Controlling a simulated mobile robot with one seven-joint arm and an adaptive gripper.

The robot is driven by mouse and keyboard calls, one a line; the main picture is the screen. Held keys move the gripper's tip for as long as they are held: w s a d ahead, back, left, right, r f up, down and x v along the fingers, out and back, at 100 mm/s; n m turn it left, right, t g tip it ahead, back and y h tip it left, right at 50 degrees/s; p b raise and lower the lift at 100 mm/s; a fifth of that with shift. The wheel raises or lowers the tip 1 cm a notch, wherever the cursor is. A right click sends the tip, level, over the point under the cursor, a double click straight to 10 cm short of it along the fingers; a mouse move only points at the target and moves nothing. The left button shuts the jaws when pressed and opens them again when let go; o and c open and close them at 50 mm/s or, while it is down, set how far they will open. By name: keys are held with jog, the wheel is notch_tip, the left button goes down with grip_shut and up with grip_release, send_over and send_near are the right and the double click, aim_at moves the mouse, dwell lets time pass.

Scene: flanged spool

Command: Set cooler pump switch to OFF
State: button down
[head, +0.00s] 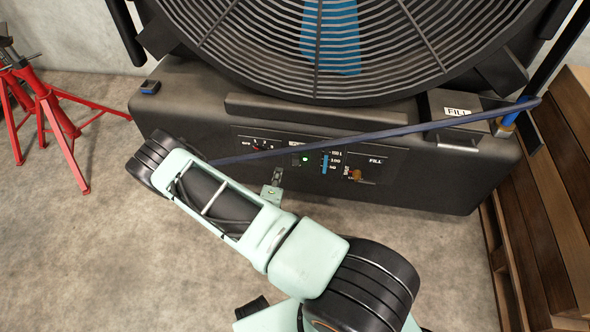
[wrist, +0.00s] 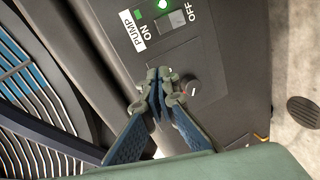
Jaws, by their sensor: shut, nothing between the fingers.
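The cooler (head: 440,180) is a dark box with a large round fan grille above it. Its pump switch (wrist: 171,21) is a grey rocker on the dark panel, labelled PUMP, with ON at one end and OFF at the other. A green light (wrist: 163,4) beside it is lit; it also glows in the head view (head: 305,159). Which way the rocker is tilted is hard to tell. Contact with the panel cannot be told.
A dark blue bar (head: 400,132) slants across the cooler's front in the head view. Wooden pallets (head: 540,200) stand close on the right, a red stand (head: 62,140) at left. The concrete floor (head: 90,250) in front is clear.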

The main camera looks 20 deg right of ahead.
aim_at(297, 163)
jog(key=s+d+f+n, duration=0.1)
jog(key=s+f, duration=0.3)
jog(key=shift+s+d+f+g+h, duration=0.25)
jog(key=shift+s+d+g+h, duration=0.05)
jog(key=shift+d+g, duration=0.1)
jog(key=b+x, duration=0.4)
jog(key=x, duration=1)
jog(key=shift+w, duration=0.1)
jog(key=shift+w+d+f+b, duration=0.15)
jog(key=shift+w+f+b, duration=0.2)
jog(key=shift+b, duration=0.4)
jog(key=shift+s+r, duration=0.1)
jog(key=shift+r, duration=0.15)
